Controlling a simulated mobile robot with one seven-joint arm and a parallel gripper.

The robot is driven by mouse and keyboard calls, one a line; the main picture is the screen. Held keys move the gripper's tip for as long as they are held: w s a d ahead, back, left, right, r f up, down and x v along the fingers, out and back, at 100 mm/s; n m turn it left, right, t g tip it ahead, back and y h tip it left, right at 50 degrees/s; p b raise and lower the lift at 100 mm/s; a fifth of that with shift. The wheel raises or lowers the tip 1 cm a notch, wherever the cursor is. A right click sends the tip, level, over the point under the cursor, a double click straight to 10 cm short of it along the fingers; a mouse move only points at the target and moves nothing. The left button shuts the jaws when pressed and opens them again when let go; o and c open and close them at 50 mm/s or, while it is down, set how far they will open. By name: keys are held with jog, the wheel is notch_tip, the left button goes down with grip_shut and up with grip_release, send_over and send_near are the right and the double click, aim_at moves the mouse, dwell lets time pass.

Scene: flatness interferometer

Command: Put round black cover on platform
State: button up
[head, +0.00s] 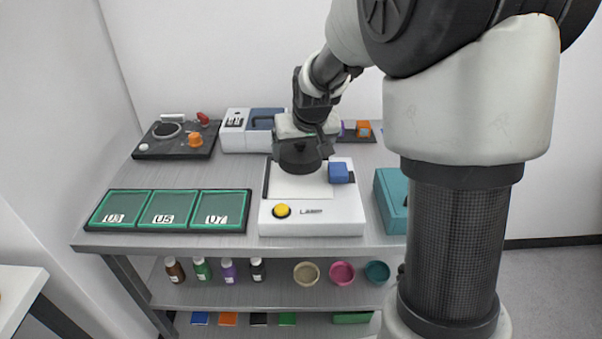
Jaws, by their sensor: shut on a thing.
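The round black cover (299,163) is in the head view, just under my gripper (301,146). My gripper points down and is shut on the cover's top. The cover is at the back part of the white instrument's pale square platform (298,187). I cannot tell whether the cover touches the platform or is held slightly above it. The white instrument (335,221) has a yellow button (282,211) at its front left and a blue block (339,173) at the right of the platform. My gripper and arm hide part of what lies behind the cover.
Green-edged trays (167,210) marked U3, U5 and U7 lie left of the instrument. A white and blue device (250,130) stands behind. A teal box (391,202) is close on the right. Shelves below hold bottles and bowls.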

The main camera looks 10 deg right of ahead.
jog(key=shift+f+b, duration=0.35)
jog(key=shift+f, duration=2.3)
jog(key=o, duration=0.6)
jog(key=shift+f, duration=0.1)
jog(key=shift+o, duration=1)
